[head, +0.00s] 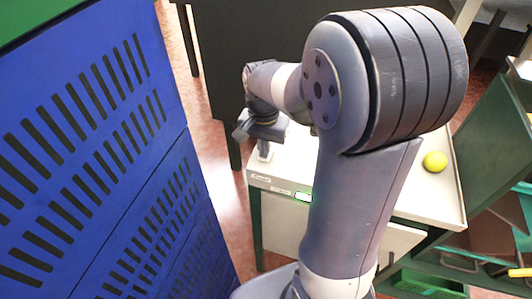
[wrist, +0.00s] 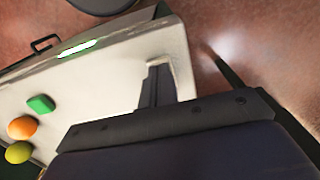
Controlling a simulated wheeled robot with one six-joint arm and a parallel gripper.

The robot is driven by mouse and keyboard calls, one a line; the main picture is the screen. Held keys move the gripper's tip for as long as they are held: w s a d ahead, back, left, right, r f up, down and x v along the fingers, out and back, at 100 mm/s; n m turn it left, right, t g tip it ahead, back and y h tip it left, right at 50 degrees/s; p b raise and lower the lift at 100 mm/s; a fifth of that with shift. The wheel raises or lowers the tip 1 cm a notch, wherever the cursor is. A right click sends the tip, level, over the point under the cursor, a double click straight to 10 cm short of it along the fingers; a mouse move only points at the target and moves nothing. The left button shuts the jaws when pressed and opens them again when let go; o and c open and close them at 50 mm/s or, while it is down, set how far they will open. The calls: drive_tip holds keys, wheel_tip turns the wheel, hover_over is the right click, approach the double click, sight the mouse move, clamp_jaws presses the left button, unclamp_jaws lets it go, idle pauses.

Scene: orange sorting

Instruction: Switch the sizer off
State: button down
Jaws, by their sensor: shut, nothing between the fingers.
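The sizer appears to be the white-topped unit (head: 285,180) with a lit green display (head: 303,197) on its front edge. In the wrist view its pale top (wrist: 115,65) and the lit green strip (wrist: 78,48) also show. A small green block (wrist: 41,104) sits on the top; I cannot tell whether it is a switch. My gripper (head: 264,152) is shut and empty, over the left end of the unit. Its fingers (wrist: 160,75) are seen at the top's edge in the wrist view; I cannot tell whether they touch. My arm hides much of the unit in the head view.
An orange fruit (wrist: 22,128) and a yellow-green fruit (wrist: 18,152) lie on the top; a yellow fruit (head: 435,161) shows at the right in the head view. A blue slotted cabinet (head: 100,150) stands close on the left. Green bins (head: 490,150) stand at the right.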

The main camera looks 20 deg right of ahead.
drive_tip(key=shift+f, duration=0.4)
drive_tip(key=shift+r, duration=0.1)
wheel_tip(320, 180, up, 7)
drive_tip(key=p, duration=0.5)
drive_tip(key=shift+p, duration=0.3)
drive_tip(key=shift+f, duration=0.2)
wheel_tip(320, 180, down, 7)
drive_tip(key=b, duration=0.6)
drive_tip(key=shift+r, duration=0.3)
